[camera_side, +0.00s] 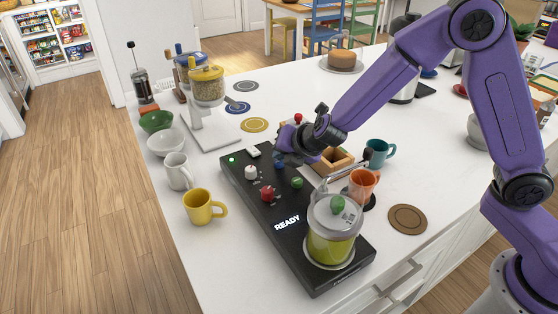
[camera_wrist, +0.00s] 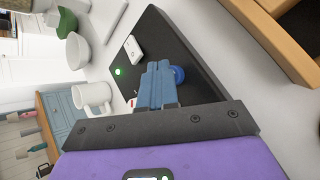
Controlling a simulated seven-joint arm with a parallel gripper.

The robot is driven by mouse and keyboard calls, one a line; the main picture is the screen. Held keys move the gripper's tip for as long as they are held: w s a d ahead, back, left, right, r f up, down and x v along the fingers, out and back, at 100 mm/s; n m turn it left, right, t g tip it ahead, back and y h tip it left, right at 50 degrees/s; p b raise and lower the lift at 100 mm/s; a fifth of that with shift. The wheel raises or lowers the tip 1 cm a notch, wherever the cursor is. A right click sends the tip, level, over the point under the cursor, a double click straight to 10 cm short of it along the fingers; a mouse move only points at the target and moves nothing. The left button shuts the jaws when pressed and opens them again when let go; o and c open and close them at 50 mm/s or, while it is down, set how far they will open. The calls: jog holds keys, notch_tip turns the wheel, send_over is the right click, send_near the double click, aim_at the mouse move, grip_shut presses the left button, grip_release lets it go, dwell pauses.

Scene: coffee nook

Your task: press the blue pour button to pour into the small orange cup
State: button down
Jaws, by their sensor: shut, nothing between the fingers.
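The black pouring machine (camera_side: 270,206) lies on the white counter and shows the word READY. The blue button (camera_wrist: 179,74) is partly hidden behind my gripper's fingertips in the wrist view. In the side view the blue button (camera_side: 279,163) shows just below the fingertips. My gripper (camera_side: 283,155) is shut and empty, low over the button end of the machine; I cannot tell whether it touches the button. Its blue-grey fingers (camera_wrist: 158,76) also show in the wrist view. The small orange cup (camera_side: 363,187) stands on a dark round pad beside the glass jug, near the spout.
White, red (camera_side: 267,193) and green (camera_side: 297,182) knobs sit near the blue button. The glass jug of green liquid (camera_side: 333,232) stands on the machine's front end. A wooden box (camera_side: 334,161) and teal mug (camera_side: 380,152) are right; a yellow mug (camera_side: 202,207) is left.

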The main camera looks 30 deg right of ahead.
jog(key=shift+f, duration=0.55)
dwell(0.7)
jog(key=shift+r, duration=1.2)
jog(key=shift+r, duration=0.1)
jog(key=shift+r, duration=2.45)
